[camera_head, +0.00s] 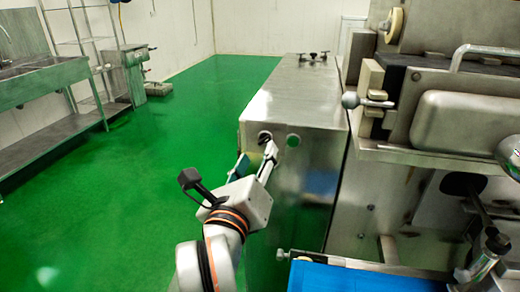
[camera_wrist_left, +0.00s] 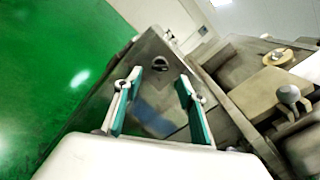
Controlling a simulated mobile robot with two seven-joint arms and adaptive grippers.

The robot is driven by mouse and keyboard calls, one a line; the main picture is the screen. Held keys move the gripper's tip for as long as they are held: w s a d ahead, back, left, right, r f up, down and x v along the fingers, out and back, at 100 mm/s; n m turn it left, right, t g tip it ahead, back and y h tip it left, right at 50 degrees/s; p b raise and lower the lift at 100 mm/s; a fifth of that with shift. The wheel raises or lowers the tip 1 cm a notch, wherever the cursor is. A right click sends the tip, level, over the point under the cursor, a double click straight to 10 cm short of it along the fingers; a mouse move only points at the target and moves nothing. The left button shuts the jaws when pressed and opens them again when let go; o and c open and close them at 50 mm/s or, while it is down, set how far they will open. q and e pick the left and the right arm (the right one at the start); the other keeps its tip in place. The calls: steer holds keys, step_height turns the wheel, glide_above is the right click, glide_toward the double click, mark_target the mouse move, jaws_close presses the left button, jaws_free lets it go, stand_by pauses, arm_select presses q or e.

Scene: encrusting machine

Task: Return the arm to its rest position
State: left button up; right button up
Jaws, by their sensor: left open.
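My left gripper (camera_head: 257,158) is in front of the end face of the long steel cabinet (camera_head: 300,95), near a black knob (camera_head: 265,138) and a green button (camera_head: 292,140). Its two fingers are apart, with nothing between them. In the left wrist view the open fingers (camera_wrist_left: 158,85) have teal inner pads, and the knob (camera_wrist_left: 160,63) shows just beyond their tips. Whether a finger touches the cabinet I cannot tell. My left arm rises from the bottom of the head view. My right gripper does not show.
The steel encrusting machine (camera_head: 470,120) with a ball-ended lever (camera_head: 350,100) stands at the right. A blue belt (camera_head: 345,279) is at bottom right. A steel sink bench (camera_head: 40,85) and a rack stand at far left. The green floor (camera_head: 130,190) between is clear.

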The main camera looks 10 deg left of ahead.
arm_select(q)
steer(key=shift+s, duration=0.65)
